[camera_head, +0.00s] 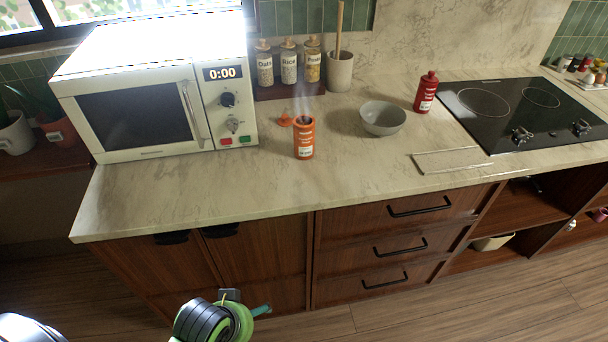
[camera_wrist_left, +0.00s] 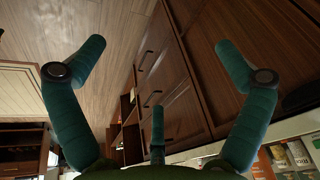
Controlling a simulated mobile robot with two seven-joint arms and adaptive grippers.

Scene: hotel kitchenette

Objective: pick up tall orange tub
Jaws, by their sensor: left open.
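The tall orange tub (camera_head: 304,141) stands upright on the counter, right of the microwave. Its top is open and faint vapour shows above it. An orange lid-like piece (camera_head: 285,121) lies just behind it to the left. My left gripper (camera_wrist_left: 157,48) is open and empty in the left wrist view, its fingers spread in front of cabinet fronts and floor. In the head view the left gripper (camera_head: 262,310) is partly seen low, below the counter top and well apart from the tub. My right gripper is not in view.
A white microwave (camera_head: 150,100) stands left of the tub. A grey bowl (camera_head: 382,118), a red bottle (camera_head: 426,92) and a black cooktop (camera_head: 520,112) are to the right. Jars (camera_head: 288,66) and a utensil crock (camera_head: 340,72) stand behind. The counter's front strip (camera_head: 230,190) is clear.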

